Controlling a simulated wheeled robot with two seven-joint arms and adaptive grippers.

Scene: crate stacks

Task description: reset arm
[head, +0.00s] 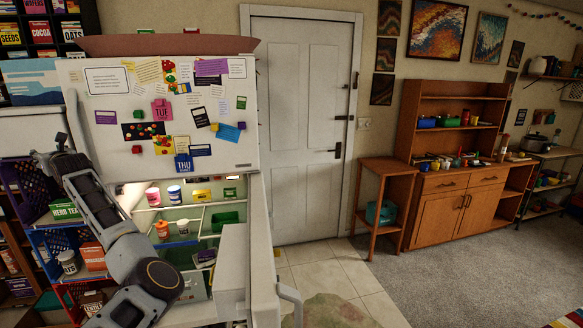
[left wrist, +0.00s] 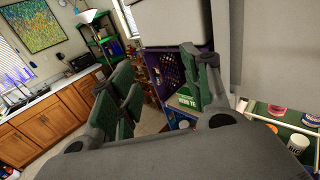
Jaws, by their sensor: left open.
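My left arm reaches up from the bottom left of the head view, in front of the shelves beside the fridge. Its gripper (head: 58,140) is beside the left edge of the white freezer door (head: 245,130). In the left wrist view the two fingers of my left gripper (left wrist: 158,85) stand wide apart with nothing held between them. Behind the fingers are a purple crate (left wrist: 165,68) and a green herb tea box (left wrist: 187,101), partly hidden by the right finger. My right gripper is in neither view.
The lower fridge compartment is open, its door (head: 262,260) standing out toward me. Shelves inside hold tubs and a green bin (head: 225,220). A crate (head: 42,185) and boxes stand left of the fridge. Tiled floor (head: 320,275) is free in front of the closed white room door (head: 300,130).

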